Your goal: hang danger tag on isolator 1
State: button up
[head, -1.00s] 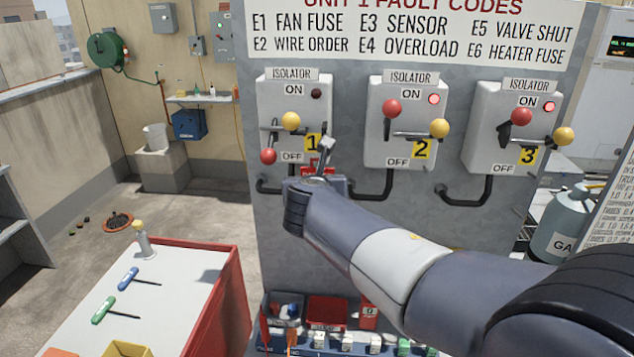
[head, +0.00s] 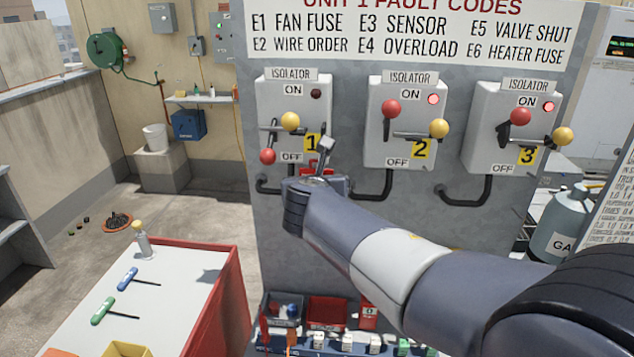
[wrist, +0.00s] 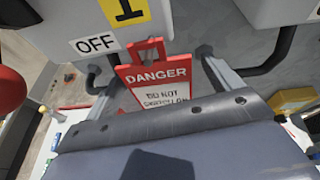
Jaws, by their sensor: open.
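Isolator 1 (head: 272,95) is a pale box on the grey panel, with its red knob (head: 268,156) down beside OFF and its lamp dark. A yellow knob (head: 290,120) sticks out at its middle. The red danger tag (wrist: 155,76) shows in the wrist view just below the box, its top loop up near the OFF label. In the head view only a bit of its red shows behind my gripper (head: 318,168). My gripper is open, with a finger at either side of the tag in the wrist view. I cannot tell what the tag's loop rests on.
Isolator 2 (head: 397,150) and isolator 3 (head: 485,145) stand to the right with red knobs up and lamps lit. Conduits bend below the boxes. A red-sided cart (head: 225,310) with tools is at lower left. Bins (head: 326,308) sit at the panel's foot.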

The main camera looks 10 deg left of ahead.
jog(key=shift+s, duration=0.1)
jog(key=b+v, duration=0.1)
jog(key=v, duration=0.9)
jog(key=shift+s, duration=0.3)
jog(key=shift+w+r, duration=0.1)
jog(key=p+x, duration=0.1)
jog(key=x, duration=0.9)
jog(key=shift+w, duration=0.25)
jog(key=shift+s+r, duration=0.1)
jog(key=shift+s, duration=0.7)
